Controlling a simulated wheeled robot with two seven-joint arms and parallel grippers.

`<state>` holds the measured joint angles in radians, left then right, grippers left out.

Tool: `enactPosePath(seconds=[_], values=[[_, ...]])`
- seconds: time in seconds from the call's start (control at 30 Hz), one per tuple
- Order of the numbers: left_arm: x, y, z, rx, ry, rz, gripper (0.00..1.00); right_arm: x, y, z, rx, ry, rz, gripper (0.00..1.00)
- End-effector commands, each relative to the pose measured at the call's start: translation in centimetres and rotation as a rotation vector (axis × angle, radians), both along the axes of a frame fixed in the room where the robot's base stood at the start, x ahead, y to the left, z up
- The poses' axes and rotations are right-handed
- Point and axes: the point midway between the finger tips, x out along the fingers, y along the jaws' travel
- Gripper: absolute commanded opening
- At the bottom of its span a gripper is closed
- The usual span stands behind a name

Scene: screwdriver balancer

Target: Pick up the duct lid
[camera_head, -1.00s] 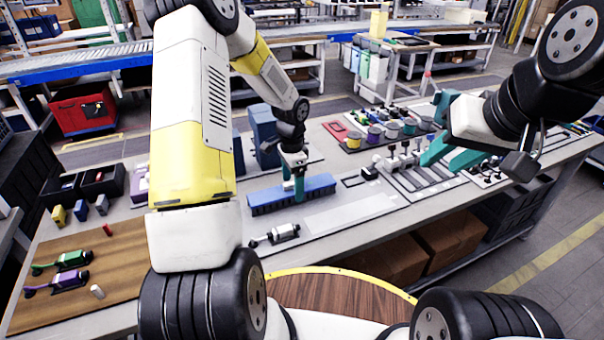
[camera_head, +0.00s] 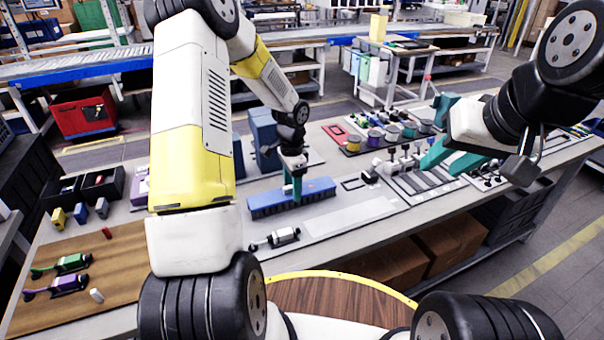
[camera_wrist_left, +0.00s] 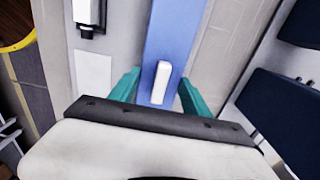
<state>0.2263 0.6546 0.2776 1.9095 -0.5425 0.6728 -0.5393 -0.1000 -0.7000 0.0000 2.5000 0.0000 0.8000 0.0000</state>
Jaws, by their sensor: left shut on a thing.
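The duct lid (camera_head: 265,204) is a long blue bar with a toothed lower edge, lying level at the middle of the table in the head view. In the left wrist view the lid (camera_wrist_left: 168,30) runs up the picture, with a white raised handle-like piece (camera_wrist_left: 161,82) on it. My left gripper (camera_head: 296,192) points down over the lid's middle. I cannot tell whether the lid is clear of the table. My right gripper (camera_head: 433,131) is open and empty over the table's right part.
A small white-and-black device (camera_head: 283,237) lies in front of the lid. Blue upright boxes (camera_head: 264,137) stand behind it. A tray with several coloured cups (camera_head: 375,137) stands at the back right. A brown mat (camera_head: 125,262) with tools lies at left. A pale flat strip (camera_head: 350,217) is bare.

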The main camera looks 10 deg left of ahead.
Motion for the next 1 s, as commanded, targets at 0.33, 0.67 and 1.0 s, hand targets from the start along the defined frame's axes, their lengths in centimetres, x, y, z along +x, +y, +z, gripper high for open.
enactPosePath(seconds=[0.33,0.67,1.0], values=[[-0.6,-0.1,3.7,0.001,-0.004,-0.001,0.0,0.0,0.0,0.0,0.0,0.0,0.0,0.36],[-8.7,-1.6,4.3,0.002,-0.002,-0.002,0.0,0.0,0.0,0.0,0.0,0.0,0.0,0.36],[-14.7,-2.7,4.9,0.0,-0.004,-0.001,0.0,0.0,0.0,0.0,0.0,0.0,0.0,0.36]])
